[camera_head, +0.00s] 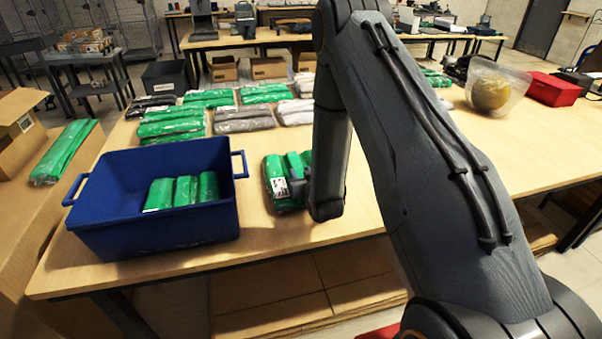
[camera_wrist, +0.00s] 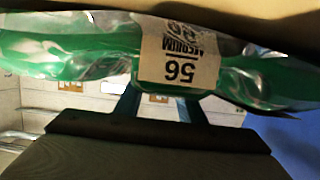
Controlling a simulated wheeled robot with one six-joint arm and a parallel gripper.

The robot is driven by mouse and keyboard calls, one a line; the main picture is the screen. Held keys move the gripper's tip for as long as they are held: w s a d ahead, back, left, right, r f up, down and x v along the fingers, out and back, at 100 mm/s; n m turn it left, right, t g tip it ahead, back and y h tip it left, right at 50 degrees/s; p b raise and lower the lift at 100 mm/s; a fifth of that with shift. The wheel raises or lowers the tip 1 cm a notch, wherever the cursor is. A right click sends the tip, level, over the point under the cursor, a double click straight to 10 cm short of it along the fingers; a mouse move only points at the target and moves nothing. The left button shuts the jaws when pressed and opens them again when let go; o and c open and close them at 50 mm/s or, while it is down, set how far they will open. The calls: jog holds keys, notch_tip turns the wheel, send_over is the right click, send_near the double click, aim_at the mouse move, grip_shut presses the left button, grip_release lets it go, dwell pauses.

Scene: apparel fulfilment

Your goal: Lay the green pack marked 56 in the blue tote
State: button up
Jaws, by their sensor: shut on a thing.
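The green pack marked 56 (camera_head: 276,176) is held up beside the right wall of the blue tote, over the table. In the wrist view the pack (camera_wrist: 70,50) fills the upper part, its white label reading 56 MEDIUM upside down. My gripper (camera_head: 297,187) is shut on this pack; its fingers are mostly hidden by the pack and my arm. The blue tote (camera_head: 155,235) stands open at the table's front left. Green packaged goods (camera_head: 182,191) lie in it, towards its right side. A blue surface, likely the tote (camera_wrist: 298,140), shows at the wrist view's lower right.
More green packs (camera_head: 170,128), a grey pack (camera_head: 243,119) and white packs (camera_head: 295,112) lie behind on the table. A cardboard box (camera_head: 18,130) and another green pack (camera_head: 63,150) are at left. A red box (camera_head: 553,88) is far right.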

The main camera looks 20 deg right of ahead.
jog(key=shift+f, duration=0.1)
jog(key=o, duration=1.3)
